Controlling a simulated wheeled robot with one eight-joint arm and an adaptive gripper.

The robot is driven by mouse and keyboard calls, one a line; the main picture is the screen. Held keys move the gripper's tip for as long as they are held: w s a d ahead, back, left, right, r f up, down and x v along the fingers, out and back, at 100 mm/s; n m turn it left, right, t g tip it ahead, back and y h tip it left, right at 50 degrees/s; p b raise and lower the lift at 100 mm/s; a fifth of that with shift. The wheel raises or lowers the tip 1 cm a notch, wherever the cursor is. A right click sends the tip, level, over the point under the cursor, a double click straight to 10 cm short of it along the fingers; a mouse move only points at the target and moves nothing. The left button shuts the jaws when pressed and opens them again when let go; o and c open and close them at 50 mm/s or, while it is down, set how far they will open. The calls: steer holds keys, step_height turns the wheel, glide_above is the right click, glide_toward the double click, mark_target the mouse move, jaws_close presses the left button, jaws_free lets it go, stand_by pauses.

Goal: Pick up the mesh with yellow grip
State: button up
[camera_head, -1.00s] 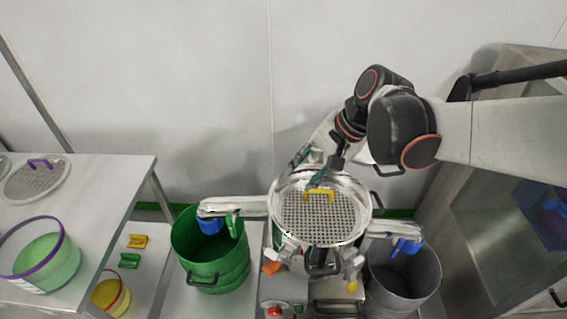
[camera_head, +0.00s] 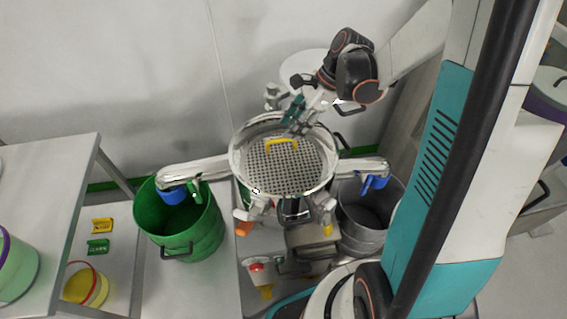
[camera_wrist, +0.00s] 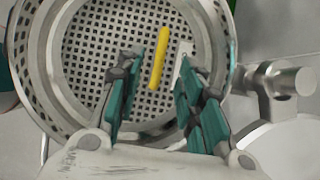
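The mesh (camera_head: 283,171) is a round perforated metal disc lying inside the steel rim of the sieve machine in the middle of the head view. Its yellow grip (camera_head: 282,142) is a raised bar near the far side. In the wrist view, the mesh (camera_wrist: 112,62) fills the upper left and the yellow grip (camera_wrist: 159,57) stands upright, beyond and between the fingertips.
The machine's steel rim (camera_head: 237,150) surrounds the mesh. Its side arms reach over a green bin (camera_head: 190,235) at left and a grey bin (camera_head: 362,240) at right. A metal table (camera_head: 50,180) stands at left. A round steel lid is behind my gripper.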

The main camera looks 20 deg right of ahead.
mark_target(283, 139)
steer(key=shift+b+x, duration=1.5)
steer(key=shift+x, duration=2.1)
steer(key=shift+r, duration=0.1)
jaws_close()
